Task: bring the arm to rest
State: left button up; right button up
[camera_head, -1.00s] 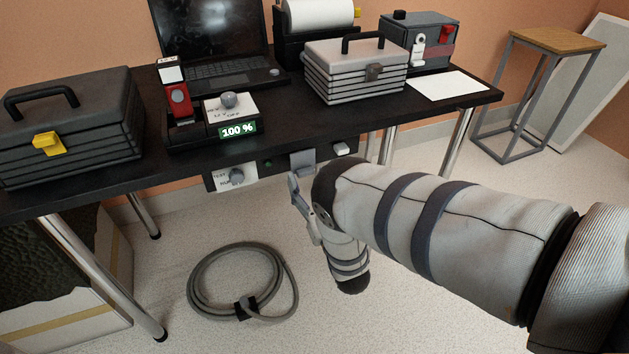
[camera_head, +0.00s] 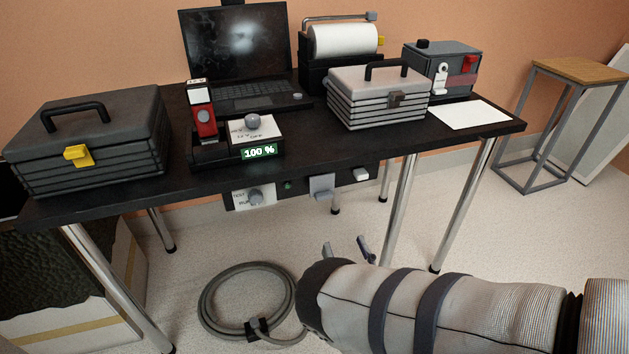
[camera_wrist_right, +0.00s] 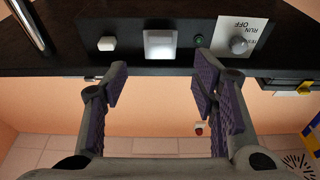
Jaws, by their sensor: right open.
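My right arm (camera_head: 400,305) reaches in from the lower right, in a pale padded sleeve with dark bands. My right gripper (camera_head: 346,247) shows partly past the sleeve's end, over the floor in front of the desk and below its front edge. In the right wrist view the right gripper (camera_wrist_right: 158,85) is open, with purple pads apart and nothing between them. My left gripper is out of view.
The black desk (camera_head: 310,150) carries a dark toolbox (camera_head: 110,140), a laptop (camera_head: 235,50), a dock reading 100 % (camera_head: 259,153) and a light toolbox (camera_head: 375,102). A coiled hose (camera_head: 210,315) lies on the floor. A stool (camera_head: 580,70) stands at right.

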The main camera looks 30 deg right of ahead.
jog(key=s+d+f+g+p, duration=0.2)
jog(key=s+d+f+g, duration=0.1)
jog(key=s+g, duration=0.3)
jog(key=s+d+f+g+p, duration=0.2)
jog(key=s+f+g+p, duration=0.1)
jog(key=s+g, duration=0.35)
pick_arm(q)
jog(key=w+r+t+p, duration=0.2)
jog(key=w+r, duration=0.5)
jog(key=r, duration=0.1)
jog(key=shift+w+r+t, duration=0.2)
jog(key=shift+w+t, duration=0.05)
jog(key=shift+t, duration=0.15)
pick_arm(e)
jog(key=s+a+r+g+y, duration=0.1)
jog(key=s+a+r+g, duration=0.1)
jog(key=s, duration=0.6)
jog(key=s+a+r+n+g+y, duration=0.1)
jog(key=s+a+r+g+y, duration=0.1)
jog(key=s+a+g, duration=0.3)
jog(key=s+a+r+n+g+y, duration=0.1)
jog(key=s+a, duration=0.4)
jog(key=s, duration=0.6)
jog(key=shift+s+a+r+g+y, duration=0.25)
jog(key=shift+r+g+y, duration=0.3)
jog(key=shift+g, duration=0.6)
jog(key=shift+f, duration=0.1)
